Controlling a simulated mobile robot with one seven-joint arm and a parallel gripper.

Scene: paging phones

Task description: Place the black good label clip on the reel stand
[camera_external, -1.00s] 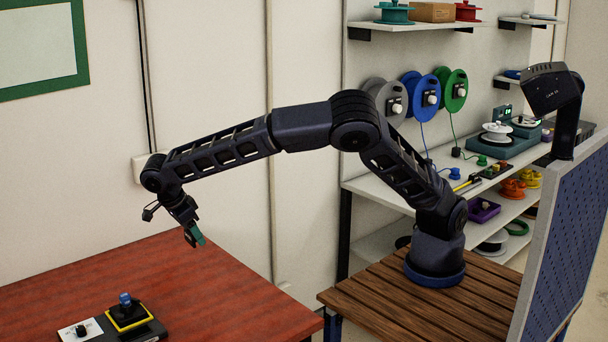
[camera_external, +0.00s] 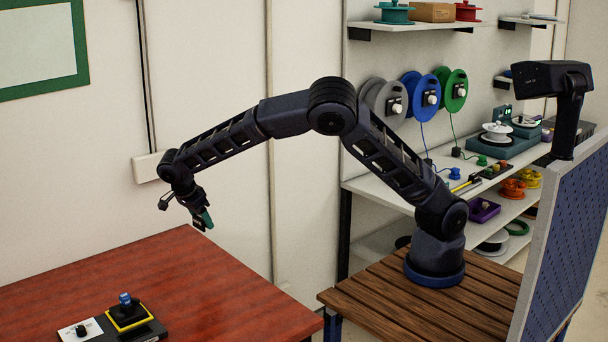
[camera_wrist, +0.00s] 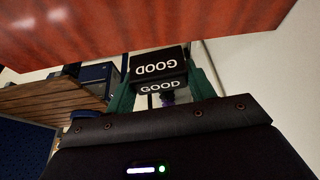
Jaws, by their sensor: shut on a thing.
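My gripper (camera_external: 203,221), with green fingers, is above the back edge of the red table in the outside view. In the wrist view my gripper (camera_wrist: 165,88) is shut on the black label clip (camera_wrist: 158,65), which has "GOOD" in white on two faces. The clip sits between the green fingertips. In the outside view it is a small dark shape at the fingertips. On the table's front left is a black base (camera_external: 150,332) with a yellow-edged square holder (camera_external: 129,317), a blue-topped post and a white card (camera_external: 78,331). I cannot tell for sure which thing is the reel stand.
The red table (camera_external: 200,275) is otherwise clear. Grey, blue and green reels (camera_external: 430,95) hang on the wall at the back right, above shelves with several small parts. A blue pegboard (camera_external: 565,240) stands at the right.

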